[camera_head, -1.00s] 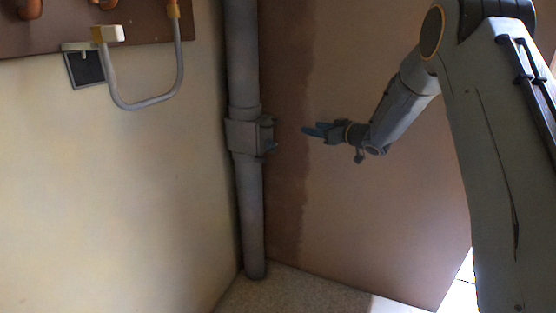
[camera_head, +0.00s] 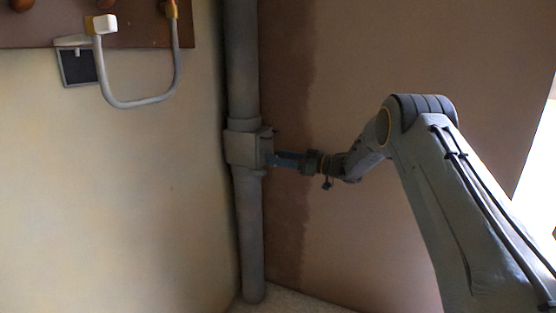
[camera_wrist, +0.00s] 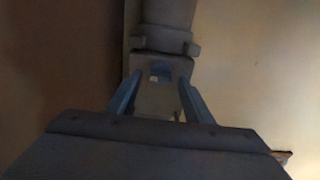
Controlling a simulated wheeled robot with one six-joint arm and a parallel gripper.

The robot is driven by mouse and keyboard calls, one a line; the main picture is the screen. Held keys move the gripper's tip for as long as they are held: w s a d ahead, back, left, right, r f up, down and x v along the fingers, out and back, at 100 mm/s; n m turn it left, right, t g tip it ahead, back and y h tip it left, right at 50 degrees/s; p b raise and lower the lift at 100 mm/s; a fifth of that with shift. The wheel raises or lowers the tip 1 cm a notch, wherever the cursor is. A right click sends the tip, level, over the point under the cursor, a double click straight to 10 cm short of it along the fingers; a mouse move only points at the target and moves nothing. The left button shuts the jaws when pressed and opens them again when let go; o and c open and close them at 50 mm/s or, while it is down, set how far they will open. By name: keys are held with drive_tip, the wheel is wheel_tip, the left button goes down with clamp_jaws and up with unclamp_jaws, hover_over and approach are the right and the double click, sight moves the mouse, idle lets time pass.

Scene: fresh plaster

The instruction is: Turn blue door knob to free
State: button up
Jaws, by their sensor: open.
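A small blue knob (camera_wrist: 160,70) sits on the face of a grey box (camera_head: 241,148) clamped around a vertical grey pipe (camera_head: 249,220). In the wrist view the box (camera_wrist: 157,99) shows just ahead, with the knob centred. My gripper (camera_head: 272,160) reaches in from the right at the box's side. Its blue fingers are open, one on each side of the knob in the wrist view (camera_wrist: 158,92). I cannot tell whether they touch it. In the head view my fingertips hide the knob.
A brown wall (camera_head: 400,60) stands behind my arm, and a pale wall (camera_head: 110,200) is at left. A brown board (camera_head: 140,25) and a bent grey pipe (camera_head: 140,103) are at upper left. The speckled floor (camera_head: 290,302) is clear.

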drive_tip(key=shift+w+a, duration=0.1)
drive_tip(key=shift+a, duration=0.2)
drive_tip(key=c, duration=1)
drive_tip(key=shift+o, duration=0.2)
